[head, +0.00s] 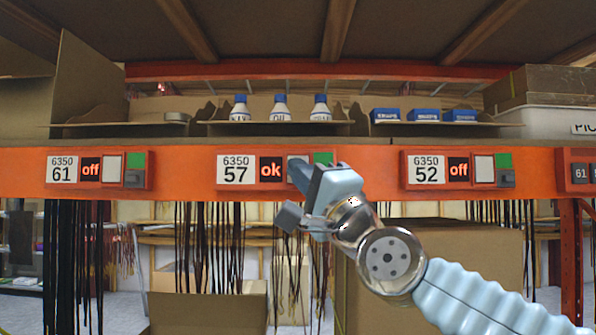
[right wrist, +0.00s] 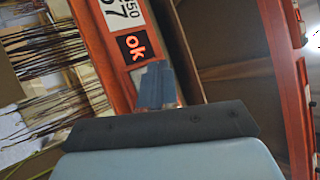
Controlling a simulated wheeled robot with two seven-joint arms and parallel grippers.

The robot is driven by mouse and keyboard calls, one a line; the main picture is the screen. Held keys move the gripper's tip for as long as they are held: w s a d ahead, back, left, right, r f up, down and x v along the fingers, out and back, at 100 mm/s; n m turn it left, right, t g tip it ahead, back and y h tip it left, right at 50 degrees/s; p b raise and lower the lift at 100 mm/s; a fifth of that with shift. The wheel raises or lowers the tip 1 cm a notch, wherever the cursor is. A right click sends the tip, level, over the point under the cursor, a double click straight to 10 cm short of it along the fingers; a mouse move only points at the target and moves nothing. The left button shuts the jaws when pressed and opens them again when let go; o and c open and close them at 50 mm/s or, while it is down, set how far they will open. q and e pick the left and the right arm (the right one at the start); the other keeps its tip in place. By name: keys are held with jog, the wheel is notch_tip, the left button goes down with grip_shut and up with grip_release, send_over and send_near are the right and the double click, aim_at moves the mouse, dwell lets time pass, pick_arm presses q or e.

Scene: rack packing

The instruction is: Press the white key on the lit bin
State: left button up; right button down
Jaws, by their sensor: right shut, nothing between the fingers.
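The middle module, 6350 57 (head: 236,170), is on the orange beam, and its display (head: 271,169) reads "ok" in orange letters. The same display (right wrist: 135,46) shows in the right wrist view. My right gripper (head: 298,172) is shut and empty, its fingertips in front of the white key beside that display. The key is mostly hidden by the fingers, and I cannot tell whether they touch it. In the right wrist view the closed fingers (right wrist: 155,87) end just beside the display. My left gripper is not in view.
Modules 6350 61 (head: 91,169) and 6350 52 (head: 459,169) read "off", each with a white key and a green patch. Above the beam are white bottles with blue caps (head: 281,108) and blue boxes (head: 424,115). Dark strands (head: 208,240) hang below the beam.

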jog(key=s, duration=0.5)
jog(key=shift+b, duration=0.35)
dwell(0.7)
